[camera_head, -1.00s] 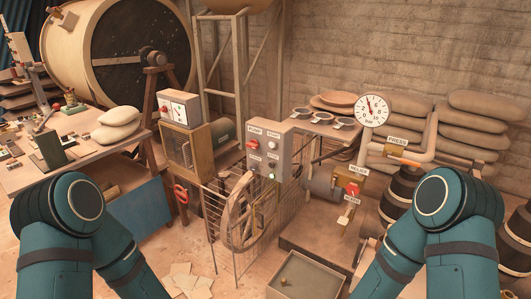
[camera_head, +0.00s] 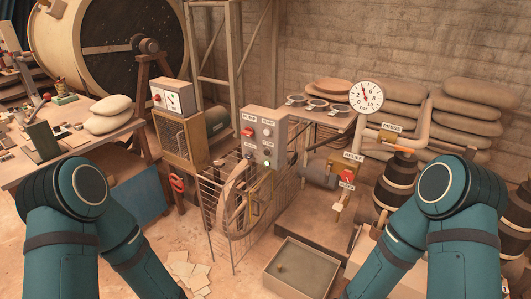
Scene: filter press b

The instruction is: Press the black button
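A grey control box (camera_head: 265,137) stands on the fenced machine in the middle of the view. Its front has a red knob (camera_head: 247,132) under a PUMP label, a pale button (camera_head: 268,131) under a START label, and a greenish-white round part (camera_head: 267,164) low on the right. I cannot make out a black button for certain at this size. My left and right arms show at the lower left and lower right, both well apart from the box. Neither gripper is in view.
A wire fence with a spoked wheel (camera_head: 236,200) stands below the box. A pressure gauge (camera_head: 366,97) and a red-handled relief valve (camera_head: 347,176) are to the right. A cluttered table (camera_head: 22,172) is at left. An open tray (camera_head: 301,267) lies on the floor in front.

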